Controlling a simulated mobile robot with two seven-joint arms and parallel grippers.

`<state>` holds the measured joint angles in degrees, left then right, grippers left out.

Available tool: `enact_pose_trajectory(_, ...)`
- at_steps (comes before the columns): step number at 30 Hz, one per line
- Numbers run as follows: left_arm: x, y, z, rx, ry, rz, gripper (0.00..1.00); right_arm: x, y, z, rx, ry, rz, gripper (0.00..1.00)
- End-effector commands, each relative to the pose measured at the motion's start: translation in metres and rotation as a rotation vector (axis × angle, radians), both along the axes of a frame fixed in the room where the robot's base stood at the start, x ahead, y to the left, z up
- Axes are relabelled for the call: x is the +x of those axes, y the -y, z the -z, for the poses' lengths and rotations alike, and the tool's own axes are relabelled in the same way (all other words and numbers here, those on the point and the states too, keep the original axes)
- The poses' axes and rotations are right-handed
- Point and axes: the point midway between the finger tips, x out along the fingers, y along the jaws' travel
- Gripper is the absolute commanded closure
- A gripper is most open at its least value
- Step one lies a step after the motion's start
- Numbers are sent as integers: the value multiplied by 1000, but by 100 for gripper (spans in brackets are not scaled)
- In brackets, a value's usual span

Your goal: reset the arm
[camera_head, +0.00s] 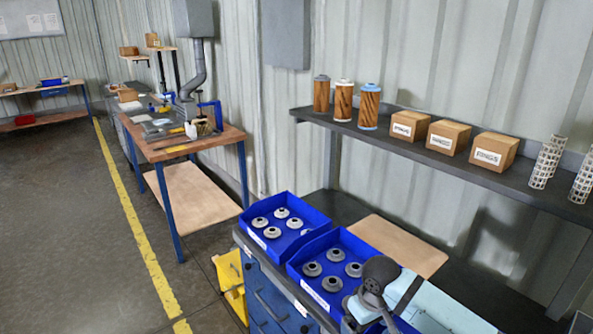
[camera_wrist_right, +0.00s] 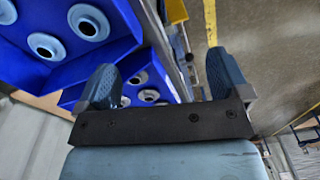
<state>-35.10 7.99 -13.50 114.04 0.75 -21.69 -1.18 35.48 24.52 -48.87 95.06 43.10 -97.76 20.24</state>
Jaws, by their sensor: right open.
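My right gripper (camera_wrist_right: 161,68) is open in the right wrist view. Its two blue-grey fingers are wide apart with nothing between them. Blue bins with grey round caps lie beyond and to the left of the fingers, and the grey floor lies to the right. In the head view my right arm's grey and pale blue links come in at the bottom right, over the near blue bin (camera_head: 341,243). The gripper's fingers cannot be made out there. My left arm and gripper are out of view.
Another blue bin (camera_head: 283,206) holds grey caps. Both bins stand on a blue cabinet (camera_head: 265,300). A shelf (camera_head: 430,158) above holds pleated cartridges (camera_head: 343,100), cardboard boxes (camera_head: 447,136) and white mesh cylinders (camera_head: 547,161). A wooden workbench (camera_head: 190,145) stands farther left; floor beside it is clear.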

Motion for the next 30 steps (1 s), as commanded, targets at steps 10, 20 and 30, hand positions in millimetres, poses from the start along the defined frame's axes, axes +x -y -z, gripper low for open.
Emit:
enact_pose_trajectory(10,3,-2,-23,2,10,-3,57,-48,-43,46,253,163,7,6)
enact_pose_trajectory(20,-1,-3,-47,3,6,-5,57,-121,-44,74,452,477,123,6)
enact_pose_trajectory(30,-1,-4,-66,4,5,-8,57,-214,19,72,381,799,212,6)
